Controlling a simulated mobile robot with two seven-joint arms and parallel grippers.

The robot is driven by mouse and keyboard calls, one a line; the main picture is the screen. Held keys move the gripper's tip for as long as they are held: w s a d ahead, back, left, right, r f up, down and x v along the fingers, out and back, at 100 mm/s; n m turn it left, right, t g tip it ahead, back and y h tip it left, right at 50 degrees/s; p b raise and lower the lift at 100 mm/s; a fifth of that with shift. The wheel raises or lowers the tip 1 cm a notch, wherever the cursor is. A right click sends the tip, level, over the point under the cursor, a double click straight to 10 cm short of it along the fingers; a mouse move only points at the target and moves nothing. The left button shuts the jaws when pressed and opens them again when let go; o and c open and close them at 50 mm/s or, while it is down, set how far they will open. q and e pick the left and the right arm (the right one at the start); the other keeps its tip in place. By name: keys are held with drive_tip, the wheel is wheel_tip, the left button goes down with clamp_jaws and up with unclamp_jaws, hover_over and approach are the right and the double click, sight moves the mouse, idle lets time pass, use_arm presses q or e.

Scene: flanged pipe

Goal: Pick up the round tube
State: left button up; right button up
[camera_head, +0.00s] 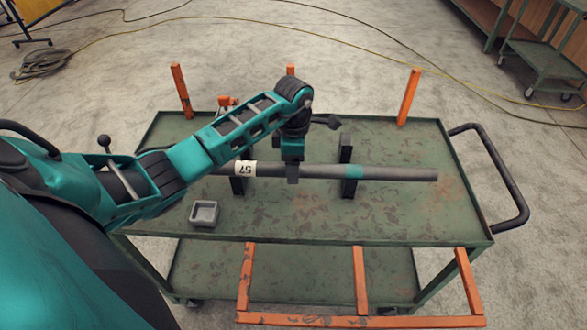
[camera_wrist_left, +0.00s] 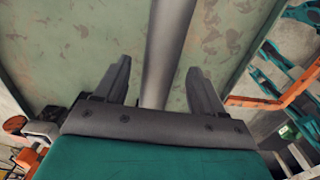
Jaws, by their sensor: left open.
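The round tube (camera_head: 395,174) is a long grey pipe with a teal band and a white label marked 57. It lies level across two dark upright supports on the green cart; my left arm hides part of it. My left gripper (camera_head: 292,172) is over the tube, between the two supports. In the left wrist view the tube (camera_wrist_left: 168,50) runs between the two fingers of my left gripper (camera_wrist_left: 158,85). The fingers are apart, with a gap on each side of the tube. My right gripper is not in view.
The green cart (camera_head: 410,215) has orange posts (camera_head: 408,97) at its far edge and an orange frame (camera_head: 360,280) at the near side. A small grey box (camera_head: 204,213) sits left of the tube's near side. A black handle (camera_head: 505,180) stands at the right.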

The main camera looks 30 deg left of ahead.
use_arm(q)
drive_tip(key=shift+f, duration=0.7)
drive_tip(key=shift+c, duration=0.4)
clamp_jaws()
drive_tip(key=shift+w+r, duration=0.1)
drive_tip(key=shift+r, duration=0.05)
